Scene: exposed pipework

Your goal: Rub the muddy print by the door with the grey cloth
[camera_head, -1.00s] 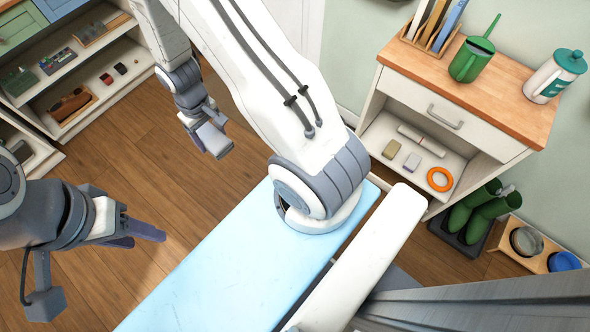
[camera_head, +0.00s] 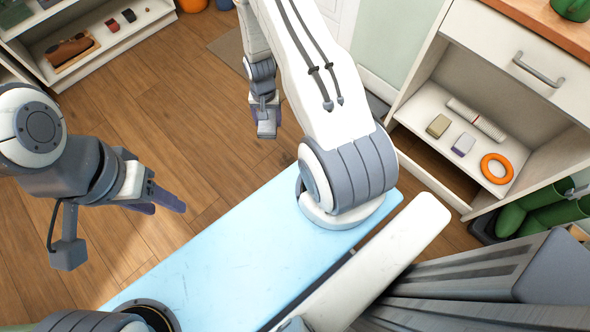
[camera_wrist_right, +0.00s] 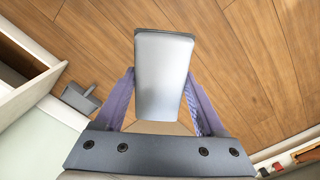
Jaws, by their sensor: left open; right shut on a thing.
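My right gripper (camera_head: 265,112) hangs low over the wooden floor, left of the white cabinet. In the right wrist view it is shut on a smooth pale-grey slab-like piece, the grey cloth (camera_wrist_right: 164,75), which sticks out between the purple fingers. In the head view the cloth shows only as a small grey shape at the fingertips. My left gripper (camera_head: 165,201) is open and empty above the floor at the left. I cannot make out the muddy print in either view. A pale panelled surface (camera_head: 343,12), perhaps the door, shows at the top behind my right arm.
A white cabinet (camera_head: 437,170) at the right holds two small blocks, a rolled item and an orange ring (camera_head: 497,168). A brownish mat (camera_head: 229,48) lies at the back. Shelves line the left. The middle floor is clear.

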